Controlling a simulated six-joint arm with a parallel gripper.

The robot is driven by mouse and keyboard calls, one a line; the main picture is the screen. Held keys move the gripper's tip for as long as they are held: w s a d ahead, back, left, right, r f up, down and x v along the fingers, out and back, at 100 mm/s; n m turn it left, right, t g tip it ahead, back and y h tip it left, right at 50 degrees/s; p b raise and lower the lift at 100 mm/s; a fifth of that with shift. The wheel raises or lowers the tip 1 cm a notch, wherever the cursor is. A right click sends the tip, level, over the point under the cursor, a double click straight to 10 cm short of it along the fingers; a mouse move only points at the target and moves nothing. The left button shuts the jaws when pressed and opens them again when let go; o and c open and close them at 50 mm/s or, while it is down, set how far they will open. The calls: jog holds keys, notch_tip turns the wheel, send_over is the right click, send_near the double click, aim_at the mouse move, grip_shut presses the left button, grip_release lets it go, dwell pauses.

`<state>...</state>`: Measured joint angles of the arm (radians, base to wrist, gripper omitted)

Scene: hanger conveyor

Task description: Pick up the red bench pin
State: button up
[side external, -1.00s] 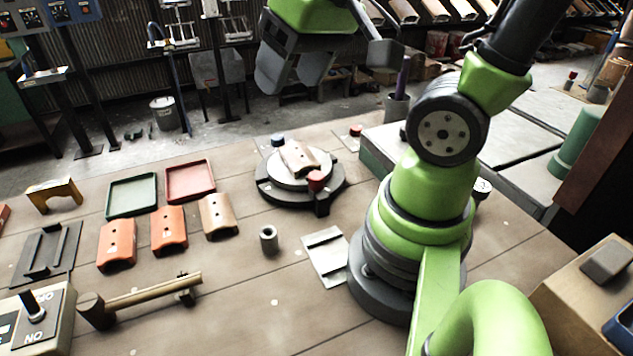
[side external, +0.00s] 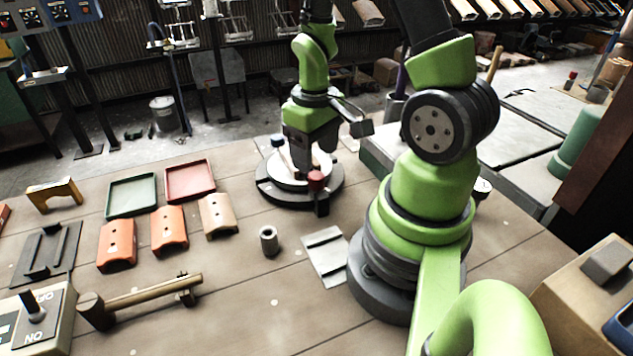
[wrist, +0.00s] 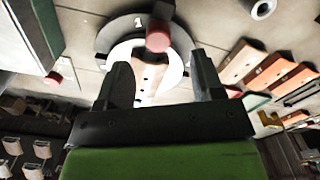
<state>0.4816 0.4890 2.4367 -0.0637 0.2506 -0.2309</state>
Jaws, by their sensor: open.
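A small red cap (wrist: 53,78), which looks like the red bench pin, stands on the bench beyond the turntable, at the left of the wrist view. In the side view my arm hides its spot. A larger red knob (side external: 316,178) sits on the turntable's near rim; it also shows in the wrist view (wrist: 158,38). My gripper (wrist: 158,75) is open and points down over the turntable, with the pale curved part (wrist: 150,78) showing between its fingers. I see nothing held. The small red cap lies outside the fingers, to their left.
The dark turntable (side external: 268,193) with its white disc is under my gripper. A green tray (side external: 132,194) and a red tray (side external: 189,179) lie left of it, with curved covers in front. A grey hollow cylinder (side external: 269,241) stands nearer.

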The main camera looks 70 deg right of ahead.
aim_at(317, 175)
jog(key=shift+s+f, duration=0.15)
jog(key=shift+f, duration=2.55)
jog(key=shift+c, duration=0.3)
jog(key=c, duration=0.9)
